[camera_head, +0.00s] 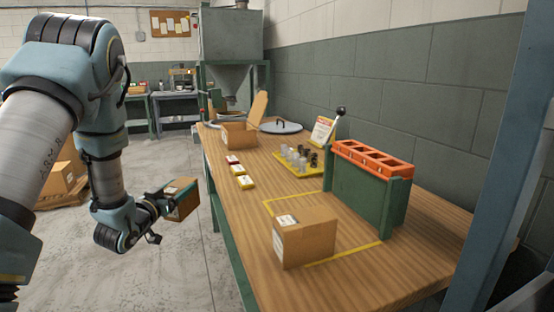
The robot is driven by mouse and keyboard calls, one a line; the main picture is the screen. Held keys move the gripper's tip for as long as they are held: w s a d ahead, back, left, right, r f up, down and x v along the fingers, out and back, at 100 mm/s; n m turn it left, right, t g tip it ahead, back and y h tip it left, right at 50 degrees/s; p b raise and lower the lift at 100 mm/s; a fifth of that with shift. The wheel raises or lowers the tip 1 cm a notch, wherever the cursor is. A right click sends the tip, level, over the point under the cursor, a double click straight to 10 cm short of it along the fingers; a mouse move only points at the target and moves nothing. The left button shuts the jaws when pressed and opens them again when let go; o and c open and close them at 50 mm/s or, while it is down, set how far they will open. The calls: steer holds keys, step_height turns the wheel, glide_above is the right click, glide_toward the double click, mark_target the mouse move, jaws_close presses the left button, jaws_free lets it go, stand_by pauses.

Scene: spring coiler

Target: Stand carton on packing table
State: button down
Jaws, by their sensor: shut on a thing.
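My gripper (172,194) is at the left of the view, shut on a small brown carton (184,207). The carton is held in the air over the floor, left of the packing table (350,282), and clear of it. The gripper's jaws partly cover the carton's top and side. The packing table has a wooden top and green legs. A yellow outline is marked on its near part. Another closed brown carton (308,239) with a white label stands upright at that outline, on its near left part.
Yellow and red small boxes (244,182), a yellow tray of parts (297,161) and an open carton (239,133) sit farther back. A blue post (516,135) rises at the right. Bare tabletop lies in front.

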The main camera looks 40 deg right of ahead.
steer(key=s+d+r+m+g+h+b, duration=0.1)
steer(key=s+d+r+m+g, duration=0.35)
steer(key=s, duration=0.35)
steer(key=s+d+r+m+g, duration=0.3)
steer(key=s+d+r+g, duration=0.25)
steer(key=s, duration=0.25)
steer(key=s+d+r+m+g+h+b, duration=0.1)
steer(key=s+d+r+m+g, duration=0.25)
steer(key=s+d+g, duration=0.35)
steer(key=shift+t, duration=0.3)
steer(key=f, duration=0.3)
steer(key=s+a+f, duration=0.1)
steer(key=f, duration=0.1)
steer(key=a+f+p, duration=0.1)
steer(key=f, duration=0.2)
steer(key=shift+s+a+f, duration=0.2)
steer(key=shift+f, duration=0.15)
jaws_free()
steer(key=b+v, duration=0.2)
steer(key=v, duration=1)
steer(key=shift+w+r, duration=0.1)
